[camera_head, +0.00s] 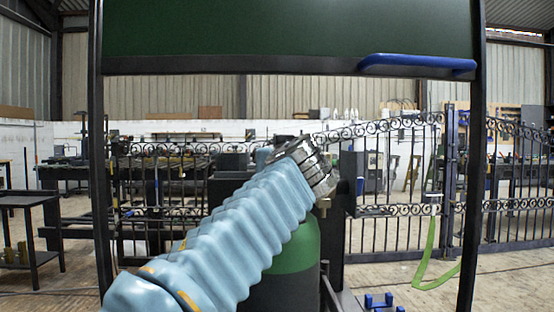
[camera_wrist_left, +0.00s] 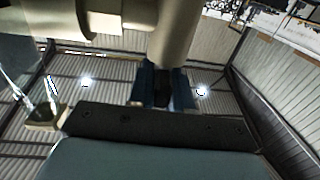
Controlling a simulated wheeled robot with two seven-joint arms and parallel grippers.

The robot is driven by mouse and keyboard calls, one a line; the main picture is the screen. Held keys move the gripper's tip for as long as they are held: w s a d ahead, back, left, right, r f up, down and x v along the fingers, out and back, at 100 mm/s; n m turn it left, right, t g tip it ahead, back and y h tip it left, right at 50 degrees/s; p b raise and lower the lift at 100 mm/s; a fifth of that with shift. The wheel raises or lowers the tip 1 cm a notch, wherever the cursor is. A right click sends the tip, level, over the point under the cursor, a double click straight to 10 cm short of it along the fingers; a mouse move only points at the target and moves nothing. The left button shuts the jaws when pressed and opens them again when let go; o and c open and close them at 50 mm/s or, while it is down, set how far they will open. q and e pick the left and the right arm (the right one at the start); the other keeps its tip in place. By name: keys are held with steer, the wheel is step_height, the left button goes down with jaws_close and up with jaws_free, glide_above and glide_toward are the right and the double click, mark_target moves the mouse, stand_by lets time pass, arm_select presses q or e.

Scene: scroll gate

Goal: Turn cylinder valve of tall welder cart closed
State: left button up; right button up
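The green gas cylinder (camera_head: 297,252) stands in the lower middle of the head view, partly behind my left arm. A small brass-coloured fitting (camera_head: 323,206) shows at its top right. My left gripper (camera_head: 310,168) is at the end of the pale blue ribbed sleeve, just above the cylinder's top; its fingertips are hidden. In the left wrist view, two blue finger-like pieces (camera_wrist_left: 165,88) stand close together with something dark between them. A beige cylindrical part (camera_wrist_left: 178,40) comes down to them. The valve wheel is not clearly seen, nor any grip on it. My right gripper is not seen.
Dark cart posts (camera_head: 475,190) rise on both sides under a green panel (camera_head: 280,30). A blue bar (camera_head: 416,63) is at the upper right. Small blue pieces (camera_head: 380,302) show low down. A metal gate (camera_head: 400,165) and workbenches stand behind.

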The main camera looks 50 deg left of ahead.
arm_select(q)
steer(key=shift+f+t+b, duration=0.15)
steer(key=shift+t+b, duration=0.15)
jaws_close()
steer(key=shift+m+t+h+b, duration=0.3)
steer(key=shift+m+t+h, duration=0.2)
steer(key=shift+m+h, duration=0.1)
steer(key=o, duration=0.7)
jaws_free()
steer(key=b+v, duration=0.1)
steer(key=v, duration=1.2)
steer(key=shift+s+d, duration=0.25)
steer(key=shift+d, duration=0.05)
